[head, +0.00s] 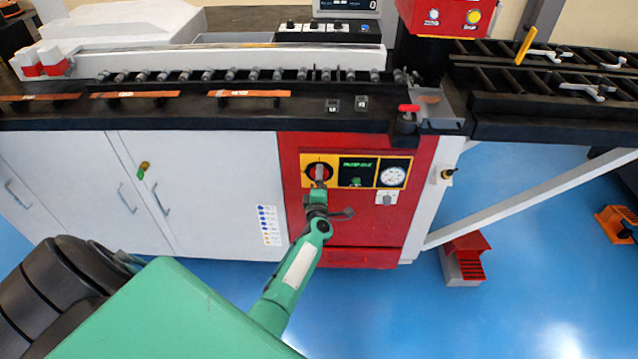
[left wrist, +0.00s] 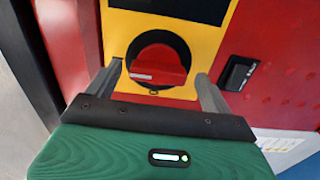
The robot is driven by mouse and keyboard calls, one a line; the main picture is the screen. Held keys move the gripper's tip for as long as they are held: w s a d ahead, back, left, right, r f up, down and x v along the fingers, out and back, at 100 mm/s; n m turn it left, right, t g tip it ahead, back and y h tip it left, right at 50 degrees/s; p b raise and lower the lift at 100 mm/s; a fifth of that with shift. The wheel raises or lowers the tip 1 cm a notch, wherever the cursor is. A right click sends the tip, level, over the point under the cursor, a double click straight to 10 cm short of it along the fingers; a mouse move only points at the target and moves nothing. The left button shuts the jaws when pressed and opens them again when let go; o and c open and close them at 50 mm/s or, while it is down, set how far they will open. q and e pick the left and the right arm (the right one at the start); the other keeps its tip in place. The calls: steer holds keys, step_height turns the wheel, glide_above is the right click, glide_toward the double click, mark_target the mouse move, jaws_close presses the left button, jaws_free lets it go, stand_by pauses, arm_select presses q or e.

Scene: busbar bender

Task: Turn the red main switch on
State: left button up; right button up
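The red main switch (left wrist: 158,64) is a round rotary knob in a black ring on a yellow plate (left wrist: 187,107), seen in the left wrist view. Its grip bar lies roughly level, with a white mark at the left end. In the head view the yellow plate (head: 306,159) is at the upper left of the red cabinet front, and my gripper covers part of the knob. My left gripper (head: 319,172) is in front of the switch. Its two fingers (left wrist: 159,72) are apart, one on each side of the knob; contact cannot be told. My right gripper is not in view.
A green-lit display (head: 357,171) and a round gauge (head: 393,176) sit right of the switch. A black rocker switch (left wrist: 238,73) is close to the right finger. The dark worktop (head: 190,117) with a red-handled part (head: 408,109) overhangs above. Blue floor lies below.

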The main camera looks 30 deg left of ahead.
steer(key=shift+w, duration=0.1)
arm_select(q)
steer(key=v, duration=1.3)
steer(key=shift+s+d, duration=0.25)
steer(key=shift+s, duration=0.05)
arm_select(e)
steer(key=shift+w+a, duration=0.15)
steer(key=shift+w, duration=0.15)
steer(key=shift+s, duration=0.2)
